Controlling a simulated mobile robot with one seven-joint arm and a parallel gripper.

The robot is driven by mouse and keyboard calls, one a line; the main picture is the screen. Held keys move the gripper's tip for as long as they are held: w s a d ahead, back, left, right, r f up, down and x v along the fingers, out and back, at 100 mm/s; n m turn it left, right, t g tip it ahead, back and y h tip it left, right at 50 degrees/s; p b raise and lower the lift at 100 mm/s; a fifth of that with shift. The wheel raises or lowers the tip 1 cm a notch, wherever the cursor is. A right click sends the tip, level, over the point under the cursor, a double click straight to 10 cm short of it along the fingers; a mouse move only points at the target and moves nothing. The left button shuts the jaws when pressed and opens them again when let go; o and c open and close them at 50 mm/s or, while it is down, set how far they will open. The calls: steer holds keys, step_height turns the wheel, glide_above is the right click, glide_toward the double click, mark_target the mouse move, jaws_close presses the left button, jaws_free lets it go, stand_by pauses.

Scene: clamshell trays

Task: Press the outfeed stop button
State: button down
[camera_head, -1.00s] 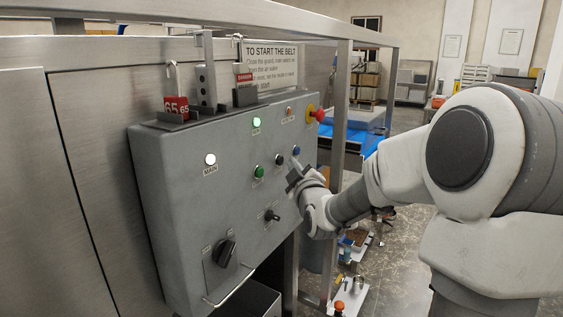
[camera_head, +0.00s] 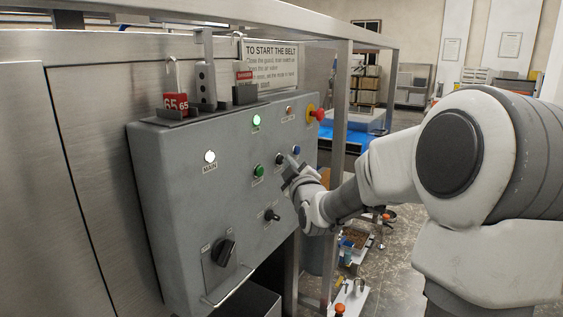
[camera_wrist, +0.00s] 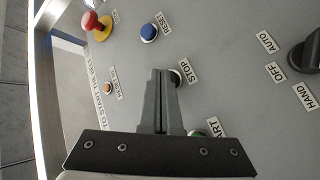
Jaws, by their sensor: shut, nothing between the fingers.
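The stop button is a small black button (camera_head: 279,159) on the grey control box, between a green button (camera_head: 259,171) and a blue button (camera_head: 296,150). In the wrist view the black button (camera_wrist: 176,78) shows beside its STOP label, partly hidden by my fingers. My gripper (camera_head: 290,161) is shut and empty, its tips close to the panel just right of the black button. In the wrist view the fingertips of my gripper (camera_wrist: 164,73) overlap the button's edge. I cannot tell whether they touch it. The green start button (camera_wrist: 198,133) is partly hidden behind my gripper.
A red mushroom button (camera_head: 318,115) on a yellow base stands out at the box's upper right. A selector switch (camera_head: 271,215) and a black rotary handle (camera_head: 223,252) sit lower down. A metal frame post (camera_head: 341,105) stands behind the box's right end.

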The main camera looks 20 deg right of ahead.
steer(key=shift+w+a+b, duration=0.2)
steer(key=shift+w+b, duration=0.05)
steer(key=shift+b, duration=0.05)
stand_by(0.5)
steer(key=shift+s+d, duration=0.5)
steer(key=shift+s, duration=0.2)
steer(key=s+d, duration=0.1)
steer(key=s, duration=0.1)
steer(key=s+d, duration=0.2)
steer(key=shift+p, duration=0.35)
stand_by(0.7)
